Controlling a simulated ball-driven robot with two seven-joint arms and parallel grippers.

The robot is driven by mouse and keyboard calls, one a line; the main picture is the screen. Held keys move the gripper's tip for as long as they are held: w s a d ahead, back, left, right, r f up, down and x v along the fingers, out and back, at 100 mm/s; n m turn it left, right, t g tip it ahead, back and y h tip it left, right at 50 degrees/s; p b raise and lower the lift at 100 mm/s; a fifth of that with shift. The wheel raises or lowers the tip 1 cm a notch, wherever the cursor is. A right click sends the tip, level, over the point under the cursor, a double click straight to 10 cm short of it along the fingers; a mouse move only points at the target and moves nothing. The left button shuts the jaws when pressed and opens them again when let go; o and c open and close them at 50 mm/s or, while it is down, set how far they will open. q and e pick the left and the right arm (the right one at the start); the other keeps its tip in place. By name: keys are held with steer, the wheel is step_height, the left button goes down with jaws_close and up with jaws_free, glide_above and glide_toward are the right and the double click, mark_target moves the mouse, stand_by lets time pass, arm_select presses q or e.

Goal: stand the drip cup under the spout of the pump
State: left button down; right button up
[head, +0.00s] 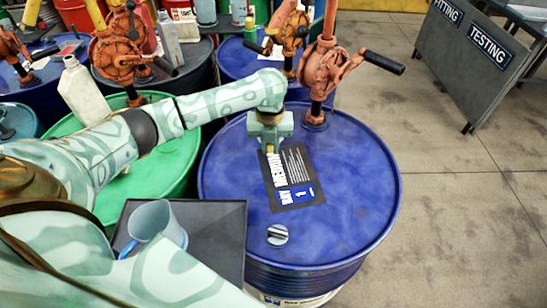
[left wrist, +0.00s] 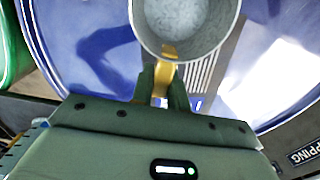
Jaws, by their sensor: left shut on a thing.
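My left gripper (head: 270,146) is over the far part of the blue drum's top (head: 350,190), near a printed card. In the left wrist view my left gripper (left wrist: 162,88) is shut on the yellow handle of a grey cup (left wrist: 185,22), whose open mouth faces the camera. In the head view the arm hides the cup, with only a yellow bit showing below the gripper. I cannot tell whether the cup touches the drum. An orange hand pump (head: 321,70) with a black-gripped crank stands at the drum's far edge. Its spout is not clearly visible. My right gripper is not in view.
A dark tray (head: 232,225) at front left holds a grey cup with a blue handle (head: 158,222). The card (head: 291,178) and a grey cap (head: 277,235) lie on the drum. Other drums and pumps crowd the left and back. The drum top's right side is clear.

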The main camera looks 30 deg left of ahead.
mark_target(272, 161)
arm_select(q)
steer(key=shift+w+f, duration=0.55)
step_height(272, 161, down, 3)
steer(key=shift+w+f+b, duration=0.15)
steer(key=shift+f+b, duration=0.05)
steer(key=shift+b, duration=0.75)
steer(key=shift+a, duration=0.1)
steer(key=c, duration=1.4)
jaws_free()
steer(key=shift+f, duration=0.1)
steer(key=shift+o, duration=0.2)
